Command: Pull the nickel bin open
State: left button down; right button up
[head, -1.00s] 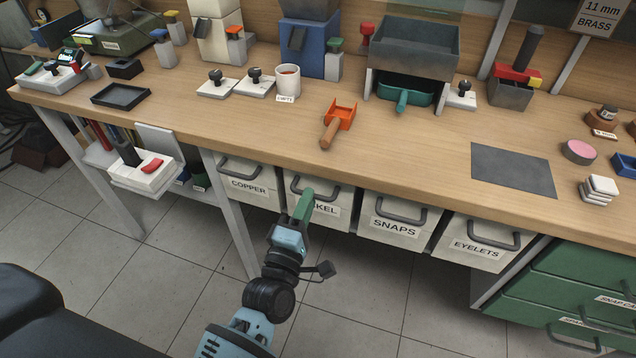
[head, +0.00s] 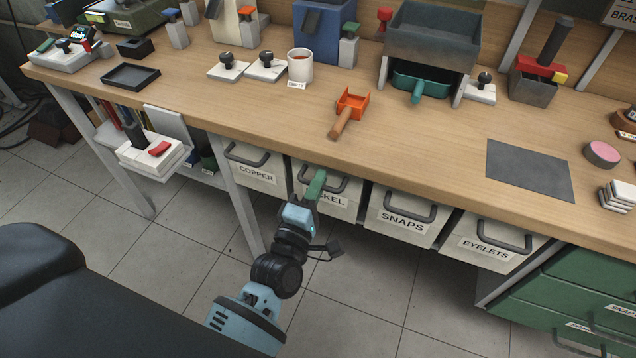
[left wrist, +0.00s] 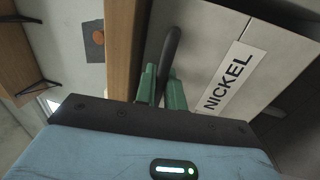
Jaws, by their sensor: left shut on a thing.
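The nickel bin (head: 342,212) is a pale bin with a dark bar handle (head: 341,182), hanging under the front edge of the bench. It sits between the copper bin (head: 249,186) and the snaps bin (head: 399,233), roughly in line with them. My left gripper (head: 317,180) has green fingers at the handle and covers part of the label. In the left wrist view, the fingers (left wrist: 162,80) are shut on the dark handle (left wrist: 171,47), against the bin's front with the NICKEL label (left wrist: 230,77). My right gripper is in neither view.
The wooden bench top (head: 430,150) overhangs the bins. The eyelets bin (head: 483,252) and green drawers (head: 560,290) are to the right. A bench leg (head: 237,195) stands to the left, near my arm. The tiled floor (head: 390,300) before the bins is clear.

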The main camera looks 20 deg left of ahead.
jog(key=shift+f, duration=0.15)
